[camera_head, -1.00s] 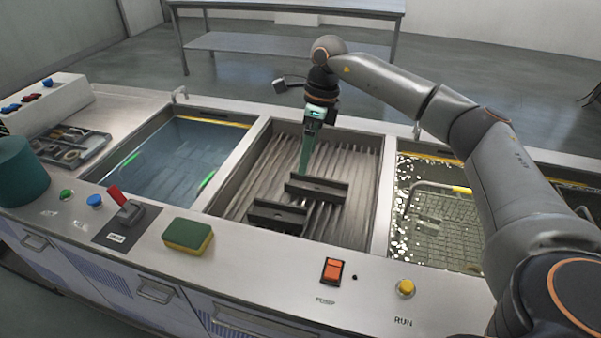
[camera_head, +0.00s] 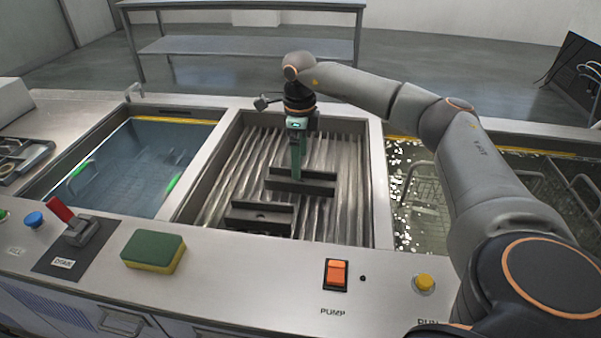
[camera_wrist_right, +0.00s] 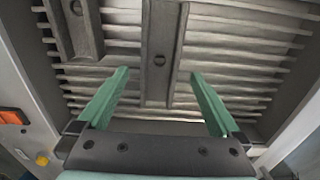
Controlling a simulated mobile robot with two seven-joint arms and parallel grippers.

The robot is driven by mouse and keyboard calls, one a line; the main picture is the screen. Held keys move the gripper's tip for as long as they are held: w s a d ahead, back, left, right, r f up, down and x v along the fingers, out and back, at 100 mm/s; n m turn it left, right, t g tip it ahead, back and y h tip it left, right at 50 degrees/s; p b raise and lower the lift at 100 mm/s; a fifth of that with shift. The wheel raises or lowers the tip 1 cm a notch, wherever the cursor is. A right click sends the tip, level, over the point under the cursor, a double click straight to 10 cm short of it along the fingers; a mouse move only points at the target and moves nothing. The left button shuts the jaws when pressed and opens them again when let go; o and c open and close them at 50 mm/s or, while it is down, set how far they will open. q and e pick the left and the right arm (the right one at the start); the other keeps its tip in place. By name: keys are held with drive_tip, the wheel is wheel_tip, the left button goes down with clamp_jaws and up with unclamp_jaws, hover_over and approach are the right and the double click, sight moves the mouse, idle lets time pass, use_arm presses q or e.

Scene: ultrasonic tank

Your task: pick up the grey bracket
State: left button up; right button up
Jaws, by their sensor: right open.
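Two dark grey brackets lie on the ribbed floor of the middle basin: a far one (camera_head: 318,186) and a near one (camera_head: 260,218). My right gripper (camera_head: 297,176) has green fingers and points down at the left half of the far bracket. In the right wrist view the far bracket (camera_wrist_right: 163,50) runs between the two spread fingers (camera_wrist_right: 161,74), with a hole in it. The near bracket (camera_wrist_right: 75,28) lies to their left. The right gripper is open and empty; whether its fingers touch the bracket I cannot tell. My left gripper is not in view.
The middle basin's rim (camera_head: 378,190) surrounds the brackets. A blue-water tank (camera_head: 130,160) is at left, and a tank with a wire basket (camera_head: 425,190) at right. A sponge (camera_head: 153,251), red lever (camera_head: 62,210) and orange pump switch (camera_head: 337,273) sit along the front.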

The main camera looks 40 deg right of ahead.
sight(313, 182)
wheel_tip(313, 182, down, 5)
drive_tip(key=shift+s+d+f, duration=0.1)
drive_tip(key=shift+f, duration=0.05)
clamp_jaws()
idle(0.9)
